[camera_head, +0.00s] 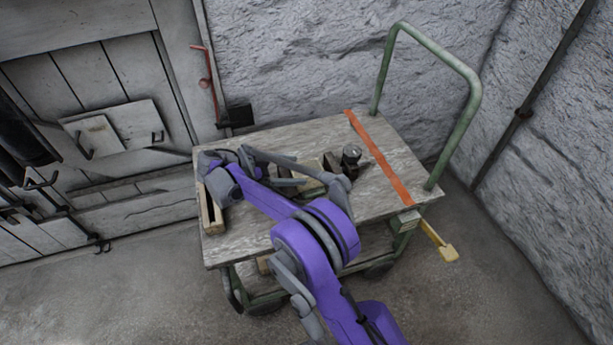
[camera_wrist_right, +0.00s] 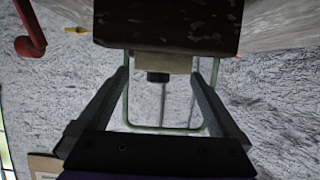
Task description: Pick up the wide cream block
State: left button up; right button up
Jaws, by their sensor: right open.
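The wide cream block (camera_head: 311,168) is on the trolley top in the head view, partly covered by my arm. In the right wrist view a pale cream block (camera_wrist_right: 160,62) shows between the fingertips, partly hidden by a dark brown, chipped block (camera_wrist_right: 165,25). My right gripper (camera_wrist_right: 162,78) is open, with a finger on each side of the cream block's visible part. I cannot tell whether the fingers touch it. My left gripper is not in view.
The wooden trolley top (camera_head: 400,190) has an orange strip (camera_head: 380,160) and a green handle (camera_head: 465,75). A dark weight (camera_head: 351,156) stands right of the blocks. A narrow wooden box (camera_head: 207,212) is at the left edge. The top is clear right of the weight.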

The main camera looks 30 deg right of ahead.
aim_at(302, 170)
jog(key=b+x, duration=0.1)
jog(key=x, duration=0.3)
jog(key=shift+d+f, duration=0.15)
jog(key=shift+f, duration=0.1)
jog(key=shift+d+f, duration=0.1)
jog(key=shift+d, duration=0.25)
grip_shut()
